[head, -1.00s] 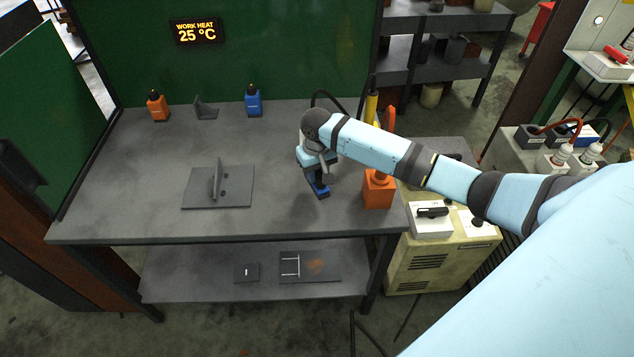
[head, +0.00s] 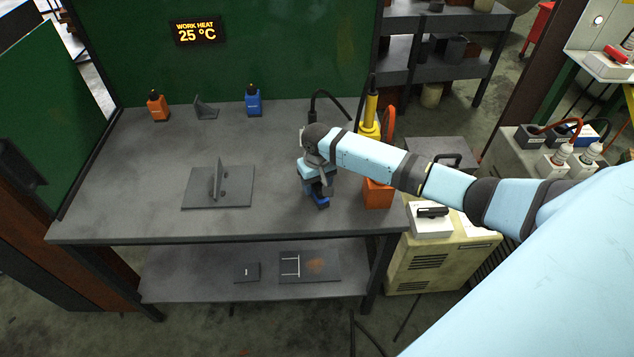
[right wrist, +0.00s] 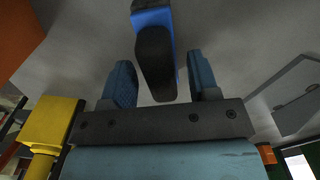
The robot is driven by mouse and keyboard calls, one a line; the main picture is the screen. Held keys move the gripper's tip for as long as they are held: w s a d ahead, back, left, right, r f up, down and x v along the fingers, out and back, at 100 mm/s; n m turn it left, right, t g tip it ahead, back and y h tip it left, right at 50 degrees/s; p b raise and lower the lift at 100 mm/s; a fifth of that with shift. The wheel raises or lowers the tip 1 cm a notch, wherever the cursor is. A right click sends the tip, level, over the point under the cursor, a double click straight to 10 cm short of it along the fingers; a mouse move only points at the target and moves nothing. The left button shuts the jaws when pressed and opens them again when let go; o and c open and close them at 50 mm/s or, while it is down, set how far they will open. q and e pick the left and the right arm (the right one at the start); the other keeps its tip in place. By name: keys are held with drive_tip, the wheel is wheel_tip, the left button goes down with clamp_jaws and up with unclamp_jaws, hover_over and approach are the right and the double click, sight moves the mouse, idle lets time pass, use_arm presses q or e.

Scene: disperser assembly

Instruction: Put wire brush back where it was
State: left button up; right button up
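The wire brush (head: 321,201), blue and dark, is on the workbench near its front right part. My right gripper (head: 316,187) is just above it and hides part of it. In the right wrist view the brush (right wrist: 155,55) shows as a blue and black piece between my two blue fingers (right wrist: 161,80). The fingers are apart, with a gap on either side of the brush, so the gripper is open. My left gripper is not in view.
An orange holder (head: 378,194) stands just right of my gripper, with a yellow tool (head: 370,115) behind it. A grey plate with an upright fin (head: 218,187) is at the left. The bench middle is clear.

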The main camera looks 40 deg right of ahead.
drive_tip(key=shift+r, duration=0.2)
wheel_tip(320, 180, up, 11)
drive_tip(key=shift+n+t+y, duration=0.8)
drive_tip(key=shift+t, duration=0.1)
drive_tip(key=s+a+f, duration=0.1)
drive_tip(key=a+f, duration=0.1)
drive_tip(key=s+a+f, duration=0.1)
drive_tip(key=a+f, duration=0.1)
drive_tip(key=f, duration=0.1)
drive_tip(key=s+a+f, duration=0.2)
drive_tip(key=shift+a+f, duration=0.35)
drive_tip(key=shift+a, duration=0.05)
drive_tip(key=s+a+f+n+t+y, duration=0.2)
drive_tip(key=s+a+f+t, duration=0.1)
drive_tip(key=s+a+f, duration=0.45)
drive_tip(key=s+a+t, duration=0.1)
drive_tip(key=s+t, duration=0.2)
drive_tip(key=s, duration=0.4)
drive_tip(key=s+a+n+t, duration=0.1)
drive_tip(key=s+a+t, duration=0.1)
drive_tip(key=s, duration=0.6)
drive_tip(key=shift+s+r+t, duration=0.2)
drive_tip(key=shift+r+t, duration=0.2)
drive_tip(key=shift+t, duration=0.2)
